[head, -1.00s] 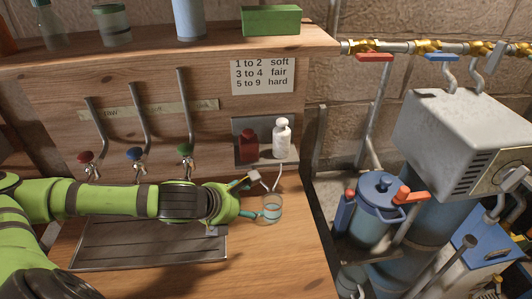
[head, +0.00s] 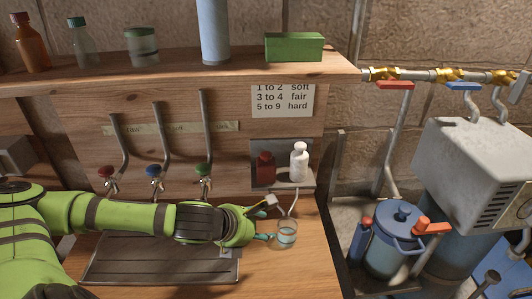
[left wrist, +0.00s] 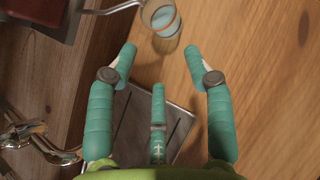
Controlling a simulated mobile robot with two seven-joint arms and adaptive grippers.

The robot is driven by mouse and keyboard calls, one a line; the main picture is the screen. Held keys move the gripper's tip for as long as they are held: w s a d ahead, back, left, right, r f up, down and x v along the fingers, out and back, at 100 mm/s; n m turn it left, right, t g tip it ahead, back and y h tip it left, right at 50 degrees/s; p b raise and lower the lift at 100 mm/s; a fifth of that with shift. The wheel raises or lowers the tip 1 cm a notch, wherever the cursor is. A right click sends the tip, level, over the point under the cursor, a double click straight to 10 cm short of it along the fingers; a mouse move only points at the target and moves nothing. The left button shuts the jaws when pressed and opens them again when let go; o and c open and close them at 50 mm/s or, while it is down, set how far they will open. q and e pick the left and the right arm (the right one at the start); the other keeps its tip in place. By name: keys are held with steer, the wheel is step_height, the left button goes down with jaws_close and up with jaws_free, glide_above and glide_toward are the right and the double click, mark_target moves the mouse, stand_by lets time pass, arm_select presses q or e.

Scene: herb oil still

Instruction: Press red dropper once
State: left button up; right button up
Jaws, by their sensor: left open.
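The red dropper (head: 263,168) is a dark red bottle standing beside a white bottle (head: 299,160) in a small grey wall holder. A small glass (head: 287,234) with a pale blue-green content stands on the wooden counter below the holder. My left gripper (head: 268,222) is open and empty, below the red dropper and just left of the glass. In the left wrist view, its teal fingers (left wrist: 160,52) are spread, with the glass (left wrist: 163,18) just beyond the tips. A dark red shape shows at that view's upper left; I cannot tell whether it is the dropper.
A thin tube reaches down from the holder toward the glass. Three taps, red (head: 106,172), blue (head: 154,170) and green (head: 204,168), stand behind my left arm above a metal drain tray (head: 105,265). A blue pot (head: 398,240) and grey box (head: 475,160) stand right of the counter.

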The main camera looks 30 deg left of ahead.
arm_select(q)
jaws_close()
stand_by(0.9)
arm_select(e)
jaws_close()
